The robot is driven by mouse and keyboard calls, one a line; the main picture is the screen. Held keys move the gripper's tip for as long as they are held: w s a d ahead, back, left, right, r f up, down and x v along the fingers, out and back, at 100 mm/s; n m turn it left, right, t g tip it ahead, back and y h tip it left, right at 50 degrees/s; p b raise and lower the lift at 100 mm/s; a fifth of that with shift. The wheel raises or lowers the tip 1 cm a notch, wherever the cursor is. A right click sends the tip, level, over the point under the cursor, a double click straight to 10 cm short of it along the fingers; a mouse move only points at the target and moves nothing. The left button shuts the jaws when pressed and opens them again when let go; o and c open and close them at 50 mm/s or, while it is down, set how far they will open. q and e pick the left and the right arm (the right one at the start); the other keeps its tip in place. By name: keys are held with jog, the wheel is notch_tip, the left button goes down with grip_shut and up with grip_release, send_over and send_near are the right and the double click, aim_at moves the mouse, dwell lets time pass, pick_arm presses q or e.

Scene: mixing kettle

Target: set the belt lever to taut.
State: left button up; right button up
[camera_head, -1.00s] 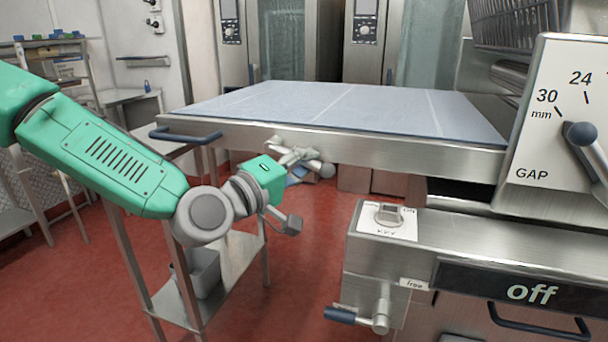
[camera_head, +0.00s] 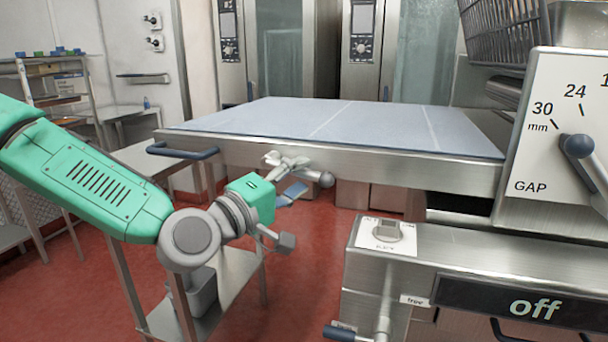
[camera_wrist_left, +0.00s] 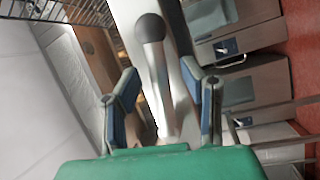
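A metal lever with a dark ball knob (camera_wrist_left: 150,28) shows in the left wrist view, its shaft running between my fingers. In the head view this ball-ended lever (camera_head: 326,179) is at the front rail of the belt table, its knob to the right. My left gripper (camera_head: 288,205) is open just in front of it. Its two blue-padded fingers (camera_wrist_left: 160,85) stand apart on either side of the shaft, with no clear contact. A second lever with a blue handle (camera_head: 341,332) lies low by a "free" label (camera_head: 412,300); which is the belt lever is unclear. My right gripper is out of view.
The blue-grey belt table (camera_head: 380,125) has a blue side handle (camera_head: 183,150). At the right are a GAP panel (camera_head: 545,135), a rotary switch (camera_head: 387,232) and an "off" display (camera_head: 530,306). A steel stand (camera_head: 235,280) is below my left arm.

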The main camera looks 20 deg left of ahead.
pick_arm(q)
jog(key=v, duration=0.6)
jog(key=shift+w, duration=0.1)
jog(key=s+d+f+m+g+y, duration=0.1)
jog(key=s+f+m+g, duration=0.3)
jog(key=f, duration=1)
jog(key=s+d+f+m+g+y, duration=0.15)
jog(key=s+f+g, duration=0.4)
jog(key=f, duration=0.85)
jog(key=s+a+f+m+g+y, duration=0.2)
jog(key=s+a+f, duration=0.3)
jog(key=s, duration=0.5)
jog(key=s+a+f+m+g+y, duration=0.3)
jog(key=s+a+f+g+y, duration=0.1)
jog(key=s+f, duration=0.6)
jog(key=shift+s+a+f+g, duration=0.3)
jog(key=shift+a+g, duration=0.35)
jog(key=shift+a, duration=0.55)
jog(key=shift+w+m, duration=0.15)
jog(key=shift+m, duration=0.1)
